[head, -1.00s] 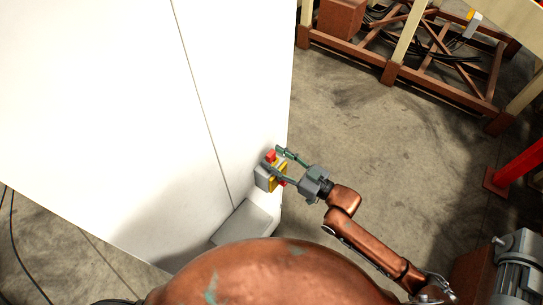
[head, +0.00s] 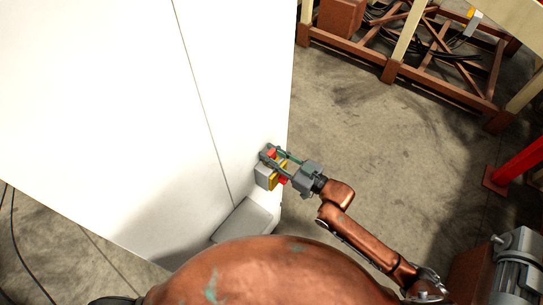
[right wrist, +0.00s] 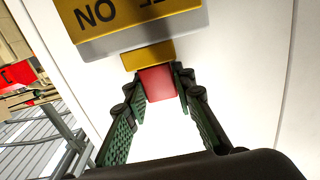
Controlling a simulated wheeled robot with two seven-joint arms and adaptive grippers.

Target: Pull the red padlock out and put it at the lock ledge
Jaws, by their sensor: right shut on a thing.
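The red padlock (right wrist: 157,83) sits between my right gripper's fingertips (right wrist: 158,77), against a small yellow block under a grey box with a yellow label. My right gripper (head: 267,152) is shut on it; in the head view the padlock (head: 271,153) shows as a small red patch at the top of the grey and yellow switch box (head: 265,175) on the white cabinet. The padlock's shackle is hidden. A grey ledge-like shape (head: 245,222) juts from the cabinet lower down; I cannot tell for sure that it is the lock ledge. My left gripper is out of view.
The white cabinet (head: 110,110) fills the left. A second red part (head: 283,180) shows on the switch box's right side. Bare concrete floor (head: 350,140) lies right of the cabinet. A brown steel frame (head: 400,55) stands behind, and a grey motor (head: 518,260) stands at the lower right.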

